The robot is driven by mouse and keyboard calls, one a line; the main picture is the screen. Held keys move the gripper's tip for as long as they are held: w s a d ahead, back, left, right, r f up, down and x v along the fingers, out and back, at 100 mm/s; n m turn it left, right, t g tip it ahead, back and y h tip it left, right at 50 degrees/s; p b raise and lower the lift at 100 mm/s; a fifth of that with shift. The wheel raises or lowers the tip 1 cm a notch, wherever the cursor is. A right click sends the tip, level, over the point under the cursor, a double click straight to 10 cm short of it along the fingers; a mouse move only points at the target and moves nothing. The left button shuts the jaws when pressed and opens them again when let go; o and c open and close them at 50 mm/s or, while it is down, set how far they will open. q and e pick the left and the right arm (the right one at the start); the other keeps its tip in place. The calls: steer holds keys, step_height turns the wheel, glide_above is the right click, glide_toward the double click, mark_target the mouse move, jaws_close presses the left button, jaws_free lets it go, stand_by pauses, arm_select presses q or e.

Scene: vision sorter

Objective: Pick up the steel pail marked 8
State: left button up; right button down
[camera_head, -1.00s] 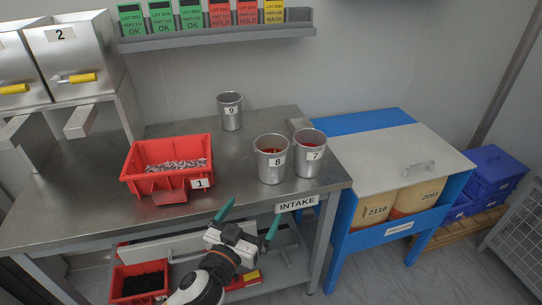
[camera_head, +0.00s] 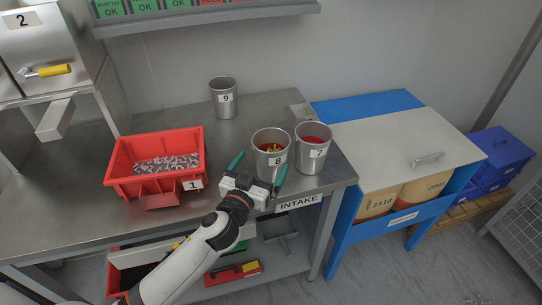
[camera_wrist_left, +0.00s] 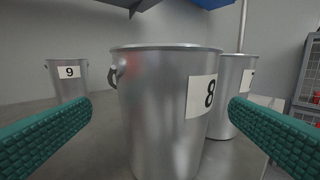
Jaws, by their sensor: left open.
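The steel pail marked 8 (camera_head: 270,157) stands upright near the front of the steel bench, with something red and yellow inside. It fills the middle of the left wrist view (camera_wrist_left: 160,110), its label toward the right. My left gripper (camera_head: 258,167) is open and empty, its two green fingers pointing at the pail. In the left wrist view the fingers (camera_wrist_left: 160,130) lie to either side of the pail, nearer the camera. No contact shows. My right gripper is not in view.
Pail 7 (camera_head: 313,150) stands close to the right of pail 8. Pail 9 (camera_head: 223,98) stands farther back. A red bin marked 1 (camera_head: 150,184) sits to the left. A blue-framed cabinet (camera_head: 393,149) adjoins the bench at the right.

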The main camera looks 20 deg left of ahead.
mark_target(277, 142)
arm_select(q)
steer(key=shift+w+d+f+p, duration=0.1)
steer(key=shift+w+d+p, duration=0.15)
steer(key=shift+w, duration=1.15)
steer(key=shift+w+d+f+p, duration=0.15)
steer(key=shift+w+d, duration=0.1)
steer(key=shift+w, duration=1.1)
steer(key=shift+r, duration=0.1)
steer(key=shift+c, duration=0.3)
steer(key=c, duration=1.5)
steer(key=shift+o, duration=0.2)
steer(key=shift+r, duration=0.25)
